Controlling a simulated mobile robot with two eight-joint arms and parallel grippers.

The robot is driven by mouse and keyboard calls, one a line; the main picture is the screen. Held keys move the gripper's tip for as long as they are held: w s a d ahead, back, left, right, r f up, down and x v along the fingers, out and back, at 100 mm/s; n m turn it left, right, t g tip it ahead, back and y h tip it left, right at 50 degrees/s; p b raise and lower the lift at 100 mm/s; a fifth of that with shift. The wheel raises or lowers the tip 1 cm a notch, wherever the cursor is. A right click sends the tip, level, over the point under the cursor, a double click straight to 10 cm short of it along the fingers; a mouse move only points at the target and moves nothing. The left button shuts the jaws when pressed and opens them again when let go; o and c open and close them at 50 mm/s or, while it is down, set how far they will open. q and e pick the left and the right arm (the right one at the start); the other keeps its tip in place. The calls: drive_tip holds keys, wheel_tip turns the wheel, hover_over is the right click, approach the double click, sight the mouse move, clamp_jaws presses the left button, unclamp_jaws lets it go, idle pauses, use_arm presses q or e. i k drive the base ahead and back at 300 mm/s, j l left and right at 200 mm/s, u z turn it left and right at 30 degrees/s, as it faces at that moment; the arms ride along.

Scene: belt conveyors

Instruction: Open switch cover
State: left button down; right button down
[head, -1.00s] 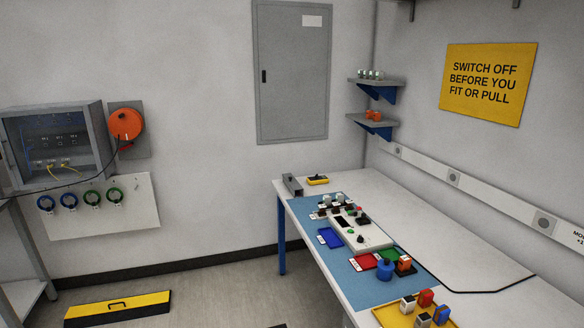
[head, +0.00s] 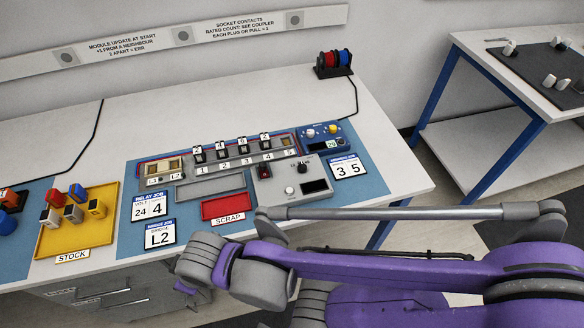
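A small red piece (head: 264,171), which looks like a switch cover, sits on the back left of a grey control box (head: 291,186) on the bench. It appears closed, but it is too small to be sure. The box also has a pale round knob (head: 289,190), a dark knob (head: 302,167) and a dark display (head: 314,186). My purple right arm comes in from the right in front of the bench, and its gripper is not visible. My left gripper is not in view.
A module rack (head: 222,167) stands left of the box, with a blue instrument (head: 326,136) behind right. A red scrap tray (head: 226,207), job cards and a yellow stock tray (head: 50,239) lie left.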

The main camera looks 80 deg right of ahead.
sight(263, 165)
drive_tip(key=l+z, duration=0.1)
drive_tip(key=z, duration=2.2)
drive_tip(key=i+j+u, duration=0.25)
drive_tip(key=i, duration=0.35)
drive_tip(key=l, duration=0.1)
